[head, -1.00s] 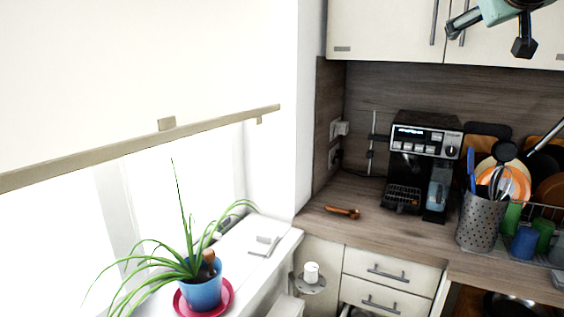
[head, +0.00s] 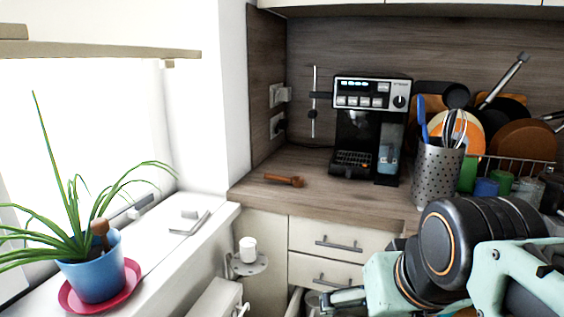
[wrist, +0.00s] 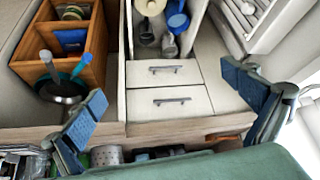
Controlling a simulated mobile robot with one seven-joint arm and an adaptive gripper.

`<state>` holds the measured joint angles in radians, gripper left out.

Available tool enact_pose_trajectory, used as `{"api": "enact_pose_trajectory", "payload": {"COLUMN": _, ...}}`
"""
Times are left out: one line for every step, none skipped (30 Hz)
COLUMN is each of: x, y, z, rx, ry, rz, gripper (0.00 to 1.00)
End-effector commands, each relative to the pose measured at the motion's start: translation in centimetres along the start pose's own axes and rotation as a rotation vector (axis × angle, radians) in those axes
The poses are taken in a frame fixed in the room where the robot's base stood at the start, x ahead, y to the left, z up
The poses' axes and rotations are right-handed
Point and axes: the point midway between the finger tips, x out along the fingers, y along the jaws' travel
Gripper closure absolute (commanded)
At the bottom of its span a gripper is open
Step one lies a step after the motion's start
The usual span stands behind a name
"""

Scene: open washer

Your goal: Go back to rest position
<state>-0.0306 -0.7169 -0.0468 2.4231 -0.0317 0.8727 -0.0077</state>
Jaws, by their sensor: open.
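My gripper (wrist: 163,84) shows in the wrist view with its two blue-padded fingers spread wide and nothing between them. Behind the gap are two pale drawer fronts (wrist: 178,72) with grey handles, which appear upside down. In the head view my mint-green and black arm fills the lower right corner, in front of the counter and cabinets. What looks like a fingertip of my gripper shows near the bottom edge; the rest is hidden or out of frame. No washer can be made out.
A wooden counter (head: 330,192) carries a coffee machine (head: 368,125), a perforated utensil holder (head: 437,175) and a dish rack (head: 518,168). A potted plant (head: 95,268) stands on the windowsill at left. The wrist view shows a wooden divided box (wrist: 85,45) at left.

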Motion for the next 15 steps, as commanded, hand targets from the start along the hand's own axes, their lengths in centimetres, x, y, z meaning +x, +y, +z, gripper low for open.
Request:
{"api": "enact_pose_trajectory", "payload": {"x": 2.0, "y": -0.6, "z": 3.5, "rx": 0.006, "ry": -0.045, "rz": 0.001, "gripper": 0.00}}
{"api": "enact_pose_trajectory", "payload": {"x": 2.8, "y": -1.0, "z": 5.2, "rx": 0.009, "ry": -0.073, "rz": 0.002, "gripper": 0.00}}
{"api": "enact_pose_trajectory", "payload": {"x": 1.1, "y": -1.1, "z": 4.2, "rx": 0.010, "ry": -0.075, "rz": 0.000, "gripper": 0.00}}
{"api": "enact_pose_trajectory", "payload": {"x": 0.0, "y": -1.0, "z": 3.3, "rx": 0.010, "ry": -0.072, "rz": 0.000, "gripper": 0.00}}
{"api": "enact_pose_trajectory", "payload": {"x": -0.7, "y": -1.0, "z": 2.9, "rx": 0.009, "ry": -0.072, "rz": -0.001, "gripper": 0.00}}
{"api": "enact_pose_trajectory", "payload": {"x": -1.4, "y": -1.0, "z": 2.4, "rx": 0.009, "ry": -0.073, "rz": -0.001, "gripper": 0.00}}
{"api": "enact_pose_trajectory", "payload": {"x": -2.0, "y": -1.0, "z": 2.1, "rx": 0.008, "ry": -0.073, "rz": -0.001, "gripper": 0.00}}
{"api": "enact_pose_trajectory", "payload": {"x": -2.6, "y": -1.0, "z": 1.7, "rx": 0.008, "ry": -0.073, "rz": -0.001, "gripper": 0.00}}
{"api": "enact_pose_trajectory", "payload": {"x": -3.4, "y": -1.0, "z": 1.1, "rx": 0.008, "ry": -0.073, "rz": -0.001, "gripper": 0.00}}
{"api": "enact_pose_trajectory", "payload": {"x": -4.0, "y": -1.0, "z": 0.8, "rx": 0.008, "ry": -0.073, "rz": -0.001, "gripper": 0.00}}
{"api": "enact_pose_trajectory", "payload": {"x": -4.7, "y": -1.0, "z": 0.3, "rx": 0.008, "ry": -0.072, "rz": -0.001, "gripper": 0.00}}
{"api": "enact_pose_trajectory", "payload": {"x": -5.6, "y": -1.0, "z": -0.2, "rx": 0.008, "ry": -0.072, "rz": -0.001, "gripper": 0.00}}
{"api": "enact_pose_trajectory", "payload": {"x": -6.3, "y": -1.0, "z": -0.7, "rx": 0.008, "ry": -0.072, "rz": -0.001, "gripper": 0.00}}
{"api": "enact_pose_trajectory", "payload": {"x": -6.9, "y": -0.9, "z": -1.1, "rx": 0.008, "ry": -0.072, "rz": -0.001, "gripper": 0.00}}
{"api": "enact_pose_trajectory", "payload": {"x": -7.8, "y": -0.9, "z": -1.7, "rx": 0.008, "ry": -0.072, "rz": -0.001, "gripper": 0.00}}
